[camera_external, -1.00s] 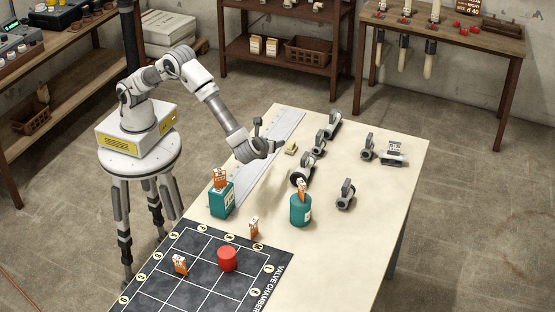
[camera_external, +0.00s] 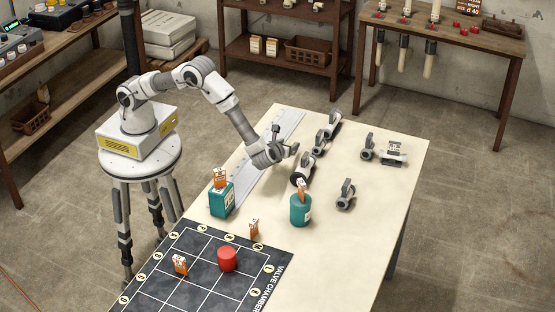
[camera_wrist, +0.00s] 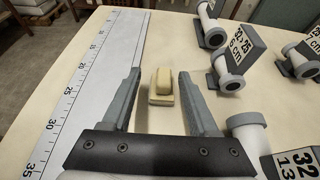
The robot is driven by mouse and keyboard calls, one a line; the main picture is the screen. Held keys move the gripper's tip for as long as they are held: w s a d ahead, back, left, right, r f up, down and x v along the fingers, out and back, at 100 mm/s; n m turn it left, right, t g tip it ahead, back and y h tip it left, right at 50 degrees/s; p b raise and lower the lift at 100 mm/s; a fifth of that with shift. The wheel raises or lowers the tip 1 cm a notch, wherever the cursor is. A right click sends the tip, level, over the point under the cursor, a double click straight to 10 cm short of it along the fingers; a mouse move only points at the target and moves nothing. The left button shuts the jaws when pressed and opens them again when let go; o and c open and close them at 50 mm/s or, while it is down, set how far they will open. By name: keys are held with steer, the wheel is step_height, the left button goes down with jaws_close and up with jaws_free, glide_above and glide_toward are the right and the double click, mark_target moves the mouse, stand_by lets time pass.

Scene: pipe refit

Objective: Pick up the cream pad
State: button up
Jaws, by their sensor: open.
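The cream pad (camera_wrist: 161,88) lies on the table in the wrist view, a small pale yellow block with a raised top. It sits between the lines of my two fingers, just ahead of or between their tips. In the external view my arm hides the pad. My gripper (camera_wrist: 160,80) is open and empty, low over the table, with one finger on each side of the pad. It also shows in the external view (camera_external: 289,153), beside the grey pipe fittings. I cannot tell its exact height above the table.
A long ruler (camera_wrist: 88,80) lies left of the pad. Grey pipe fittings (camera_wrist: 230,72) with number labels stand close on the right, one (camera_wrist: 246,131) very near my right finger. Two teal containers (camera_external: 222,200) (camera_external: 301,210) and a red cylinder (camera_external: 228,259) stand nearer the front.

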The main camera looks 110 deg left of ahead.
mark_target(293, 142)
steer(key=shift+w+b+x, duration=0.15)
steer(key=shift+x, duration=1.2)
steer(key=shift+w+b+x, duration=0.15)
steer(key=shift+x, duration=1.25)
steer(key=shift+r, duration=0.1)
jaws_close()
